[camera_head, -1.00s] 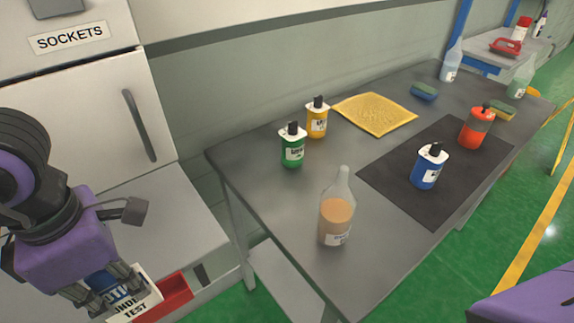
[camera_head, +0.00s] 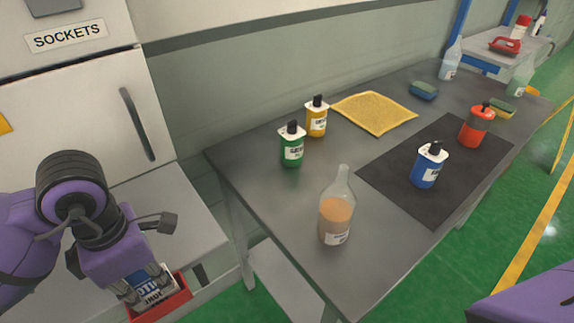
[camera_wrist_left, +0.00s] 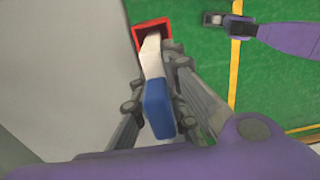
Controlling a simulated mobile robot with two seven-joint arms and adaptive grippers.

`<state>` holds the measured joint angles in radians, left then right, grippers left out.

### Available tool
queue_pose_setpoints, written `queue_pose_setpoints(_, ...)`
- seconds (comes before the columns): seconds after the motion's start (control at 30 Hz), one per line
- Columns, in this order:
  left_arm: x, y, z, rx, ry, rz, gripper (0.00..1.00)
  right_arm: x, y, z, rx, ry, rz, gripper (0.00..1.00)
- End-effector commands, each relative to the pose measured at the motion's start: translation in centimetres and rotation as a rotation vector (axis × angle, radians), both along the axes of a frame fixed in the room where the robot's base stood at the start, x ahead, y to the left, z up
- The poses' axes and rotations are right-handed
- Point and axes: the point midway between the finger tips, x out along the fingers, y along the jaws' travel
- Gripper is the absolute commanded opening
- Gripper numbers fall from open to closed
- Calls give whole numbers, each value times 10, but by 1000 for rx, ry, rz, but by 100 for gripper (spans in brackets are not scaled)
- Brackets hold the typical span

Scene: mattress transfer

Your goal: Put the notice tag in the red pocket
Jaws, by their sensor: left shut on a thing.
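The notice tag (camera_head: 150,289) is a flat card with a blue upper part and a white lower part with black print. My left gripper (camera_head: 145,281) is shut on it, over the red pocket (camera_head: 177,303), an open-topped red holder low at the left by the pale cabinet. The tag's lower print is hidden behind the pocket's front wall, so its lower end looks to be inside. In the left wrist view, the tag's blue part (camera_wrist_left: 158,108) is between the fingers and its white end reaches into the opening of the red pocket (camera_wrist_left: 137,35).
A dark table (camera_head: 270,230) to the right holds several bottles, a yellow cloth (camera_head: 375,112) and sponges. A bottle of orange liquid (camera_head: 336,215) stands near its front edge. The cabinet labelled SOCKETS (camera_head: 66,36) is behind my left arm. Green floor is open at right.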

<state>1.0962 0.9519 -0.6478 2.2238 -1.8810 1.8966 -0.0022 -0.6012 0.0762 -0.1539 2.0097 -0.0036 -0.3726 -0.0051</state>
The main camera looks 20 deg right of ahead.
Motion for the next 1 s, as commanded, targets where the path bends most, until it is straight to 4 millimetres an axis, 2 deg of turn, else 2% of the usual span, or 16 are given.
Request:
queue_pose_setpoints(0.13, 0, 0, -5, 0, 1, 0, 0, 0, 0, -4, 0, 2, 2, 0)
queue_pose_setpoints(0.17, 0, 0, -4, 0, 1, 0, 17, 1, 0, -3, 0, 0, 2, 0)
queue_pose_setpoints(0.3, 0, 0, -3, 0, 0, 0, 32, 1, 0, -2, 0, 0, 2, 0)
queue_pose_setpoints(0.57, 0, 0, -3, 0, 0, 0, 32, 2, 0, -2, 0, -3, 2, 0)
queue_pose_setpoints(0.7, 1, 0, 7, -1, -3, 0, 32, 5, 0, 2, 0, -9, 0, 0)
queue_pose_setpoints(0.87, 2, 0, 36, 0, -6, -1, 32, 6, 0, 4, 0, -12, 0, 0)
queue_pose_setpoints(1.0, 3, 0, 68, 0, -7, 0, 32, 7, 0, 5, 1, -14, 0, 0)
